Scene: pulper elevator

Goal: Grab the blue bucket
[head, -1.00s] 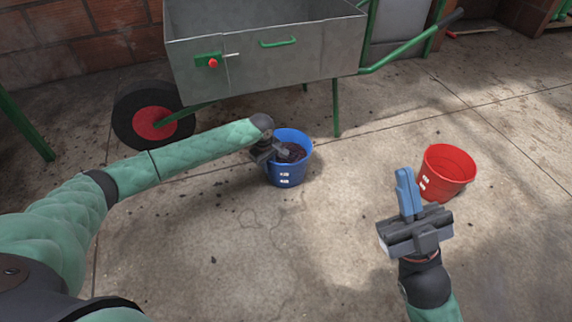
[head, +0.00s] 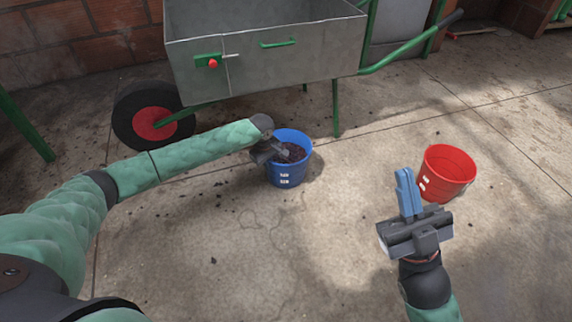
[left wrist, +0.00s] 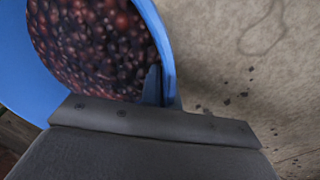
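The blue bucket (head: 287,172) stands upright on the floor in front of the wheelbarrow. It holds many dark red berries (left wrist: 88,45). My left gripper (head: 283,154) is at the bucket's near-left rim. In the left wrist view the blue fingers (left wrist: 160,88) sit close together at the rim, one on the inside and one outside, and look shut on the bucket wall. The fingertips are partly hidden in the head view. My right gripper (head: 408,192) is empty, with its blue fingers together, in front of the red bucket.
A red bucket (head: 447,173) stands on the floor to the right, just beyond my right gripper. A grey wheelbarrow (head: 265,62) with green legs and handles stands behind the blue bucket. A brick wall (head: 75,45) is at the back left.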

